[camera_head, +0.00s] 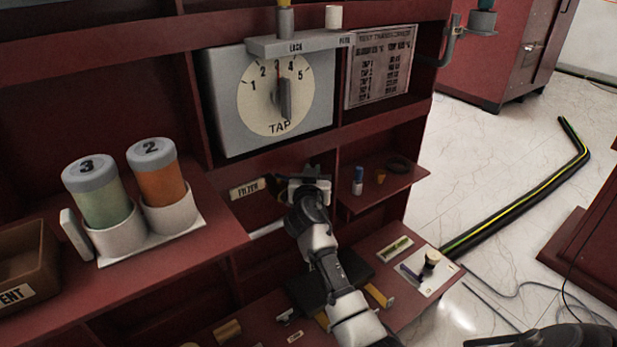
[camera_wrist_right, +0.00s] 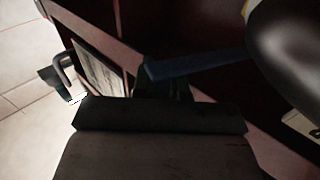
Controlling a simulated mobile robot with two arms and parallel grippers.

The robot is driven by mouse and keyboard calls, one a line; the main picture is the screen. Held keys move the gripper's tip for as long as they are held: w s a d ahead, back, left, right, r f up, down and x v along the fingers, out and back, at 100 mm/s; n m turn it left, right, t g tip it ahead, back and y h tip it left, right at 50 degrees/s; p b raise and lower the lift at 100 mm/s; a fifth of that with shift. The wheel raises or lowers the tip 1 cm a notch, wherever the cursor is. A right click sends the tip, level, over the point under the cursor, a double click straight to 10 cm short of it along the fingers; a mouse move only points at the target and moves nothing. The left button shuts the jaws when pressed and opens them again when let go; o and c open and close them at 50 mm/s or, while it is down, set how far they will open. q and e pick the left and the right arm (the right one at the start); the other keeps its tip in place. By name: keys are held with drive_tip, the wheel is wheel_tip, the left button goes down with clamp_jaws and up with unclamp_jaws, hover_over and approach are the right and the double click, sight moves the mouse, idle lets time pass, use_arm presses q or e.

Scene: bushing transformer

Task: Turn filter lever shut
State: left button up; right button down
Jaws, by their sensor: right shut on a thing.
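The FILTER label (camera_head: 247,188) is on the red panel below the grey TAP dial. My right gripper (camera_head: 308,182) is just right of this label, with its arm reaching up from the bottom of the head view. In the right wrist view, a dark blue bar, which looks like the filter lever (camera_wrist_right: 205,64), runs across in front of the gripper (camera_wrist_right: 163,85). The gripper is shut on it. The fingers hide much of the grip, and the lever's angle is hard to tell in the head view. My left gripper is not in view.
Above is the grey TAP dial box (camera_head: 270,95) with a text plate (camera_head: 381,66) beside it. A small shelf (camera_head: 385,190) with small items is to the right. Jars numbered 3 (camera_head: 100,195) and 2 (camera_head: 158,180) stand left. A black-yellow hose (camera_head: 520,200) lies on the floor.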

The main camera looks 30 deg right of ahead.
drive_tip(key=shift+w+d, duration=0.25)
drive_tip(key=shift+r, duration=0.1)
idle(0.3)
drive_tip(key=c, duration=1.2)
unclamp_jaws()
drive_tip(key=shift+c, duration=0.2)
drive_tip(key=shift+o, duration=0.5)
drive_tip(key=shift+a, duration=0.1)
